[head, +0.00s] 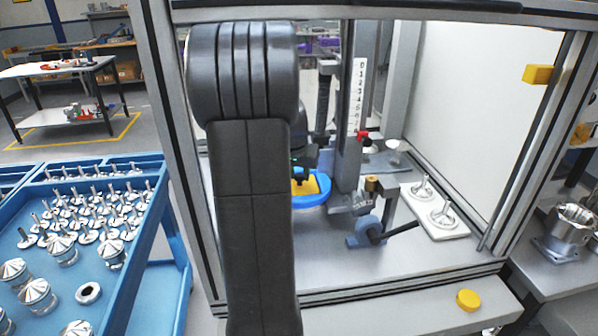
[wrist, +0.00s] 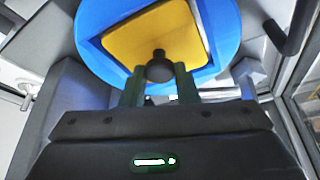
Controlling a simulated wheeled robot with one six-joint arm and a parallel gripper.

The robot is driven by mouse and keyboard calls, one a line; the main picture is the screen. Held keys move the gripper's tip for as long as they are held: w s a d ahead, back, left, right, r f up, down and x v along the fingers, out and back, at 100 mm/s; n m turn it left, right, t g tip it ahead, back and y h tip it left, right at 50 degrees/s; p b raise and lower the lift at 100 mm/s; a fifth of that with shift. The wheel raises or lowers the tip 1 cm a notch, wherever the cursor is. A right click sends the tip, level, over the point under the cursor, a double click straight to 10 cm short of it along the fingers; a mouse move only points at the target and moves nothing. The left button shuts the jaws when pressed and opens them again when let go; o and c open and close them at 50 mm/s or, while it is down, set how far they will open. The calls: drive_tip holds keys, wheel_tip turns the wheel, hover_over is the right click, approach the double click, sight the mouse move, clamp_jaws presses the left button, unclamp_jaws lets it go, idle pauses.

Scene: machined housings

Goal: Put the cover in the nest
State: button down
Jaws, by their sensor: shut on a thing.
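The cover looks like a yellow square plate with a dark round knob; it shows in the wrist view (wrist: 150,38) and, partly hidden by my arm, in the head view (head: 307,186). The nest looks like a blue round block around it, in the wrist view (wrist: 218,25) and in the head view (head: 313,201). My gripper (wrist: 159,74) is shut on the cover's knob, with a finger on each side. It also shows in the head view (head: 303,162), above the nest. The cover lies over the nest's middle; I cannot tell whether it is seated or slightly above.
A grey column with a scale (head: 358,95) stands just right of the nest. A lever with a black handle (head: 385,233) is in front of it. A white plate with metal parts (head: 440,220) lies to the right. Frame posts enclose the station. A blue tray (head: 140,262) is outside, left.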

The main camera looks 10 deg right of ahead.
drive_tip(key=shift+f, duration=0.1)
drive_tip(key=c, duration=1.1)
unclamp_jaws()
drive_tip(key=shift+s+r, duration=0.1)
drive_tip(key=shift+r, duration=0.35)
drive_tip(key=b+v, duration=0.1)
drive_tip(key=v, duration=1)
drive_tip(key=shift+s, duration=0.2)
drive_tip(key=shift+r, duration=0.15)
